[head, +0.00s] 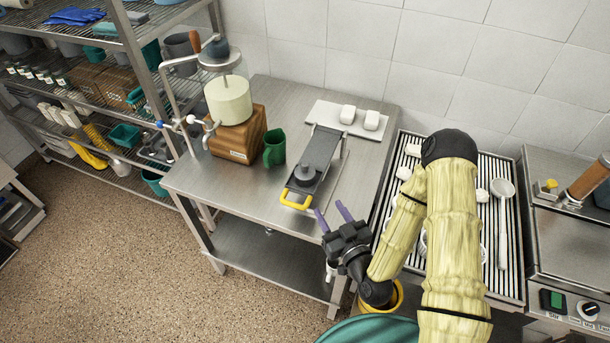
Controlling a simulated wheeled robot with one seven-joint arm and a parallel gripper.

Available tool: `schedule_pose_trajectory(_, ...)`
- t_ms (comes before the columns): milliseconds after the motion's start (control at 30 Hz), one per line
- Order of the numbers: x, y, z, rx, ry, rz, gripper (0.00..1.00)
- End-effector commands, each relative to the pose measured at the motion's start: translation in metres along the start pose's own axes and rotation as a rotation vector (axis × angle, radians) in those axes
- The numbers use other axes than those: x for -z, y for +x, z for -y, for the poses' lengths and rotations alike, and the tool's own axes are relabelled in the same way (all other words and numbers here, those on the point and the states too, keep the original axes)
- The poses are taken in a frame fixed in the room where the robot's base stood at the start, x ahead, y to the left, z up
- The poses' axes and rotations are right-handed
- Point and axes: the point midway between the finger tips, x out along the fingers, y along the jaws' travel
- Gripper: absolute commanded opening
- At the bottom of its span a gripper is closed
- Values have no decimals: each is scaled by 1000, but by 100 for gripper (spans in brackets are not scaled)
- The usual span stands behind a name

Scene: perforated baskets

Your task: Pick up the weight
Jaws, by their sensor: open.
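A dark grey, round, knobbed piece (305,175) sits on the near end of a long grey board with a yellow handle (295,203), on the steel table. Another dark rounded piece (217,48) sits on the plate at the top of a press, above a pale cylinder (229,100). Either may be the weight; I cannot tell which. My gripper (333,214) is open, its two purple fingers apart with nothing seen between them. It is at the table's front right edge, to the lower right of the knobbed piece and apart from it.
A green mug (274,148) stands between the press's wooden block (238,140) and the board. A white tray (345,119) with white blocks lies behind. A ribbed drainer (512,255) with a ladle (502,205) is right. A loaded shelf rack (120,30) stands left.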

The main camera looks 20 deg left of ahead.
Motion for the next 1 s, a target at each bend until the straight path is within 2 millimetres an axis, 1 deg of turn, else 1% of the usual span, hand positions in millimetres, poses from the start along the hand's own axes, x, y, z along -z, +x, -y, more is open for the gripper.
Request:
schedule_pose_trajectory(33, -3, 3, 1, 6, -7, -1, 44)
schedule_pose_trajectory(133, -4, 8, 1, 6, -7, 1, 44)
schedule_pose_trajectory(367, 1, 20, 1, -1, -3, -15, 44)
schedule_pose_trajectory(633, -6, 27, 2, 10, -9, 9, 44)
schedule_pose_trajectory(1000, -3, 39, 1, 4, -7, 1, 44)
